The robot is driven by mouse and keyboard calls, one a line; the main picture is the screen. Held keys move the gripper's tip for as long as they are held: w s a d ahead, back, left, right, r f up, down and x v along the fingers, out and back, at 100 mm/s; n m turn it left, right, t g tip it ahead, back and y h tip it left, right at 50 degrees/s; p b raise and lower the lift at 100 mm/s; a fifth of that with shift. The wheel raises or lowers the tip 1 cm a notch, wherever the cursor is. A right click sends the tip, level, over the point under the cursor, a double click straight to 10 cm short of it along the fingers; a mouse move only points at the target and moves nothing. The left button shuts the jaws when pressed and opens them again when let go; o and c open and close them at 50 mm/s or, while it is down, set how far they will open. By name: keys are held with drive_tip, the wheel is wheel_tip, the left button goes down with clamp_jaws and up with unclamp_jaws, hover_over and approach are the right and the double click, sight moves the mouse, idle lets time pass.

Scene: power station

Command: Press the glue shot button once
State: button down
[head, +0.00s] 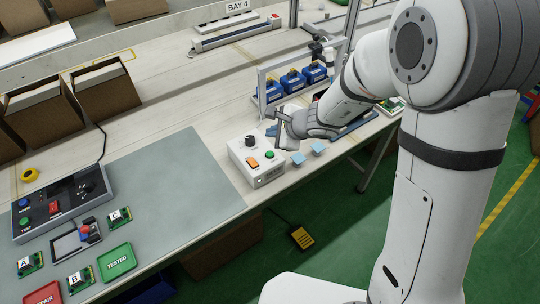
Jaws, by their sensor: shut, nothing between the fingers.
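A white control box (258,176) stands near the front edge of the workbench. Its top carries a black knob (249,141), an orange rocker switch (253,163) and a round green button (270,154). No label reading glue shot is legible, so I cannot tell by wording which control that is. My gripper (277,143) is shut and empty. It is close to the back right of the box, near the green button. Any contact with the box cannot be made out.
Blue units in a rack (292,83) stand behind my gripper. Small light-blue pieces (317,148) are right of the box. A grey mat (190,165) lies left, with a dark button panel (62,203) and a green tray (117,262).

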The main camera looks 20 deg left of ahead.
drive_tip(key=b, duration=0.3)
hover_over(270, 154)
drive_tip(key=d, duration=0.1)
wheel_tip(270, 154, down, 5)
drive_tip(key=shift+r, duration=0.15)
drive_tip(key=shift+f+b, duration=0.65)
drive_tip(key=shift+b, duration=0.15)
idle(0.9)
drive_tip(key=shift+f+b, duration=0.35)
drive_tip(key=shift+b, duration=0.3)
drive_tip(key=shift+f+b, duration=0.4)
drive_tip(key=shift+b, duration=0.15)
idle(0.4)
drive_tip(key=shift+r, duration=0.1)
drive_tip(key=shift+r+p, duration=0.5)
drive_tip(key=shift+r, duration=0.2)
